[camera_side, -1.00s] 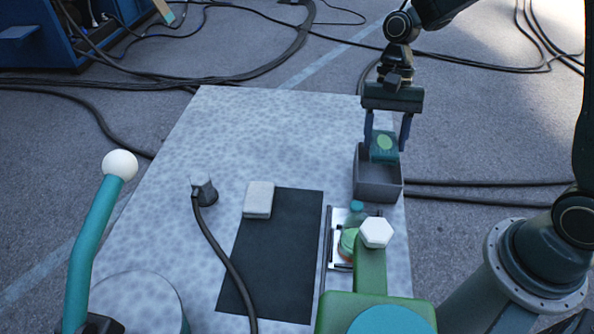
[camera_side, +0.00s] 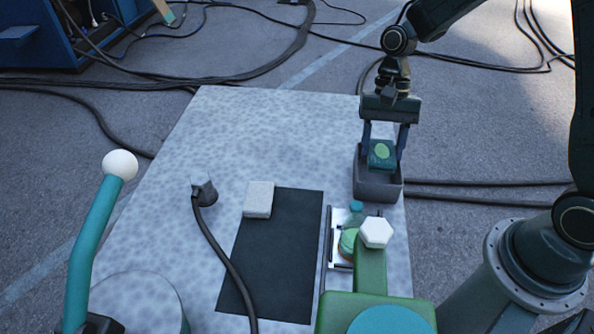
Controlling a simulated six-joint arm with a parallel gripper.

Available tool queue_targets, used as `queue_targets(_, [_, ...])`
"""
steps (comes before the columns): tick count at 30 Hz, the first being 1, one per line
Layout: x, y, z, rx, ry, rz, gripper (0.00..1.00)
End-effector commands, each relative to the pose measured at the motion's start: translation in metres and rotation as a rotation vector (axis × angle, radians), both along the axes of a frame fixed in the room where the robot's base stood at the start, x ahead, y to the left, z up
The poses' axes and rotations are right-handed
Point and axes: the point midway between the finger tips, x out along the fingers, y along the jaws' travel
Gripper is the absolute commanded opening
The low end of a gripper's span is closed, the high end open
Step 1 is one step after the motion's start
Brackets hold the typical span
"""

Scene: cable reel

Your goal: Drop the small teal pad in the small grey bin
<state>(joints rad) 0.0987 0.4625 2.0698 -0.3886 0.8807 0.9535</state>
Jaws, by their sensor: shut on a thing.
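The small teal pad (camera_side: 376,161) is a dark teal block with a light green oval on its face. My gripper (camera_side: 383,154) is shut on it, one finger on each side. The small grey bin (camera_side: 377,190) is an open box at the right edge of the table. The pad and fingertips are at the bin's opening, with the lower part of the pad overlapping the bin's inside in the picture. Whether the pad touches the bin's floor cannot be told.
A light grey block (camera_side: 259,199) sits at the corner of a black mat (camera_side: 275,265). A black cable with a plug (camera_side: 204,191) lies to its left. A green device with a white hexagonal knob (camera_side: 376,232) stands nearer than the bin. The table's far left is clear.

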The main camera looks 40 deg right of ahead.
Motion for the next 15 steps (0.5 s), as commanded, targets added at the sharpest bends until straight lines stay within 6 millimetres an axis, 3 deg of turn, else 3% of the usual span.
queue_targets(1, [0.0, 0.0, 0.0001, 0.0, 0.0, 0.0, 0.25])
queue_targets(2, [0.0, 0.0, 0.0001, 0.0, 0.0, 0.0, 0.56])
queue_targets(5, [0.0, 0.0, 0.0002, 0.0, 0.0, 0.0, 0.75])
queue_targets(15, [0.0002, -0.0002, 0.0006, 0.0, 0.0, 0.0, 0.77])
